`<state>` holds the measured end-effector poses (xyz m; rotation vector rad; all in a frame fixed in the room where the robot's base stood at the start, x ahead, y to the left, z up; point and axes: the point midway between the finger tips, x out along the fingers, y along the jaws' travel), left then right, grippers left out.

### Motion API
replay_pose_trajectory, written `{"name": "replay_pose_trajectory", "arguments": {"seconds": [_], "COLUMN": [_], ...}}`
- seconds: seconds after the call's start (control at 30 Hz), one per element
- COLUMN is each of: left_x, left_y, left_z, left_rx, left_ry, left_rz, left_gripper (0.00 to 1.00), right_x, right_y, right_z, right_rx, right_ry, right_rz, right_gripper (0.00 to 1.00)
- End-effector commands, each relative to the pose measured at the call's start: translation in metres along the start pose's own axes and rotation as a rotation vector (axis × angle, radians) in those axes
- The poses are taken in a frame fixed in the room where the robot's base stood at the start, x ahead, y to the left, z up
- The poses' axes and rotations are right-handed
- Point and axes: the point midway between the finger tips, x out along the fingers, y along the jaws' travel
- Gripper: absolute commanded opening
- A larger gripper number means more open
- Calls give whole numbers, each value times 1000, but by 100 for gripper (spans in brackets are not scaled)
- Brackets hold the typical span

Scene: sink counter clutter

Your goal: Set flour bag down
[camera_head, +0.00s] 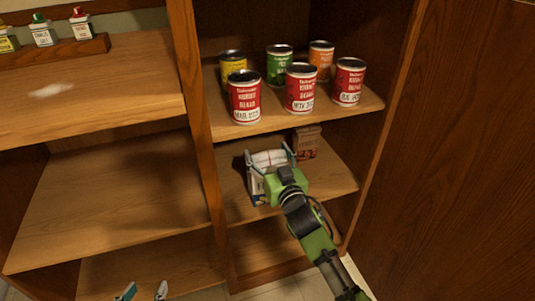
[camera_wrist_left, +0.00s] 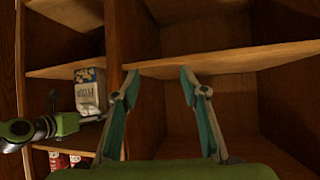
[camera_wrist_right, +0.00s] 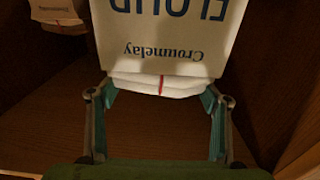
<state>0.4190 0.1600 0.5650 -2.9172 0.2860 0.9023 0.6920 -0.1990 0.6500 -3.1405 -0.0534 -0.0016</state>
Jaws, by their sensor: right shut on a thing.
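The white flour bag (camera_head: 268,157) with blue print stands about upright in the middle compartment of the right-hand cabinet. It also shows in the left wrist view (camera_wrist_left: 87,88) and, close up with its lettering inverted, in the right wrist view (camera_wrist_right: 165,45). My right gripper (camera_head: 267,153) is shut on the bag's folded white top, one finger on each side (camera_wrist_right: 160,88). The bag's lower part is partly hidden by my gripper, and I cannot tell whether its base touches the shelf (camera_head: 325,180). My left gripper (camera_head: 143,292) is open and empty, low at the left (camera_wrist_left: 160,76).
A brown-red package (camera_head: 307,142) stands right of the bag, further back. Several cans (camera_head: 301,88) fill the shelf above. An upright divider (camera_head: 198,120) borders the left compartments, whose middle shelf (camera_head: 110,190) is bare. A wooden rack with small bottles (camera_head: 75,48) is upper left.

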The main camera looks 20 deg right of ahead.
Motion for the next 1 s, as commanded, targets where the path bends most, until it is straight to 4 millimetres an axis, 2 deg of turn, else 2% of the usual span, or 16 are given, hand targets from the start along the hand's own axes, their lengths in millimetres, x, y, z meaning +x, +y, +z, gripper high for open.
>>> {"name": "replay_pose_trajectory", "arguments": {"seconds": [0.03,0.13,0.17,0.2,0.67,0.87,1.0], "left_x": [0,0,0,0,0,-11,-24], "left_y": [0,0,0,0,0,-4,-8], "left_z": [0,-2,-2,-2,-1,35,66], "left_rx": [0,0,0,0,0,-3,-5], "left_ry": [0,9,10,10,-2,-159,-296], "left_rz": [0,0,0,0,0,-9,-16], "left_gripper": [40,40,40,40,40,40,40], "right_x": [1,1,0,0,-3,-31,-61], "right_y": [0,0,0,0,0,0,0], "right_z": [-5,-4,1,1,0,-1,-1], "right_rx": [0,0,0,0,0,1,1], "right_ry": [11,11,0,0,-1,-3,-3], "right_rz": [-2,-2,0,0,0,0,0], "right_gripper": [15,15,75,86,87,87,87]}}
